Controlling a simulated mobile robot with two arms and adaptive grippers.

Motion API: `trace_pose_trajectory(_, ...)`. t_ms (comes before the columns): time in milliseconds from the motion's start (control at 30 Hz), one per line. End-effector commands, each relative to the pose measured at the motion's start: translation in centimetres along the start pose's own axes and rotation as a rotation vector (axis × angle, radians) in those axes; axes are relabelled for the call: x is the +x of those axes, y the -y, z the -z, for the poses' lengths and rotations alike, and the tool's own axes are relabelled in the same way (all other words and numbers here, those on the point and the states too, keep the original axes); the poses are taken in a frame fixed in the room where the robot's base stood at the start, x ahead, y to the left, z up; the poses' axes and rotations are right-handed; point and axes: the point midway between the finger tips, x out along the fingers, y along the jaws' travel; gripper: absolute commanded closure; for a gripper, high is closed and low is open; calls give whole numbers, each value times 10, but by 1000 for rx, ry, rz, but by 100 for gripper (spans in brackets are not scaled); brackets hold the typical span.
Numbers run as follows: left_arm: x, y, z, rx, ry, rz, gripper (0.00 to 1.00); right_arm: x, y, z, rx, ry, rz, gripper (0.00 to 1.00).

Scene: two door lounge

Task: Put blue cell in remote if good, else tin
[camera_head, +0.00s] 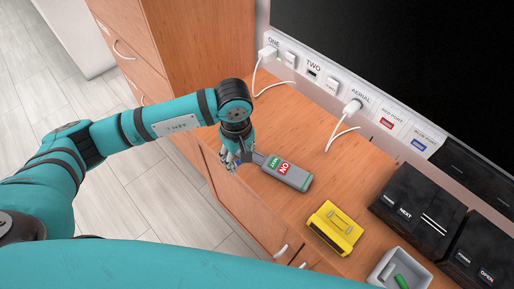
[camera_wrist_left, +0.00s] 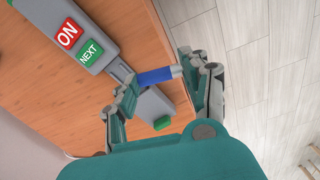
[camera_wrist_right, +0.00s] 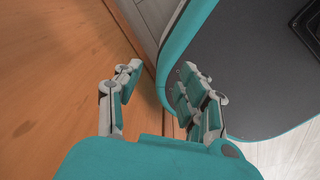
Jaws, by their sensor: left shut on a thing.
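My left gripper (camera_head: 236,157) is shut on the blue cell (camera_wrist_left: 156,76), which lies crosswise between its fingertips in the left wrist view. The grey remote (camera_head: 296,178), with a red ON label and a green NEXT label, lies on the wooden top. It also shows in the left wrist view (camera_wrist_left: 101,62), and the cell is over its narrower end part. I cannot tell whether they touch. A grey open box (camera_head: 376,275), perhaps the tin, holds a green cell (camera_head: 401,282). My right gripper (camera_wrist_right: 155,88) is open and empty.
A yellow device (camera_head: 335,228) lies between the remote and the grey box. Black boxes (camera_head: 417,208) labelled NEXT and OPEN stand at right. White plugs and cables (camera_head: 345,132) hang from the labelled panel behind. Bare wood lies between.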

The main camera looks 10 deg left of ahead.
Motion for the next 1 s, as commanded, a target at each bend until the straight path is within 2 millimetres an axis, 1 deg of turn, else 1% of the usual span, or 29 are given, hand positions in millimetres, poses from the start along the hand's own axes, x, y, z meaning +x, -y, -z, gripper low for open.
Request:
trace_pose_trajectory(33, -2, -14, 1, -1, 2, 0, 72, -6, -4, 1, 1, -1, -5, 60)
trace_pose_trajectory(100, 0, -31, 4, 0, 2, 0, 72, -8, -8, 2, 2, -2, -10, 60)
trace_pose_trajectory(200, 3, -49, 8, 0, 1, 1, 72, -11, -11, 3, 3, -3, -13, 60)
trace_pose_trajectory(300, 5, -60, 10, 1, 1, 0, 72, -12, -11, 4, 3, -4, -13, 60)
trace_pose_trajectory(467, 10, -64, 12, 0, 1, 2, 72, -14, -11, 4, 2, -5, -13, 60)
trace_pose_trajectory(700, 40, -63, 11, 1, 2, 3, 72, -24, -6, 8, 1, -8, -7, 60)
trace_pose_trajectory(833, 44, -62, 11, 2, 2, 3, 72, -22, 0, 8, 2, -9, 0, 60)
trace_pose_trajectory(900, 44, -62, 11, 2, 2, 4, 79, -22, 2, 7, 2, -8, 2, 60)
trace_pose_trajectory(933, 44, -62, 11, 2, 2, 3, 49, -22, 2, 7, 1, -7, 2, 60)
trace_pose_trajectory(1000, 44, -62, 11, 2, 1, 3, 40, -22, 2, 7, 1, -8, 2, 60)
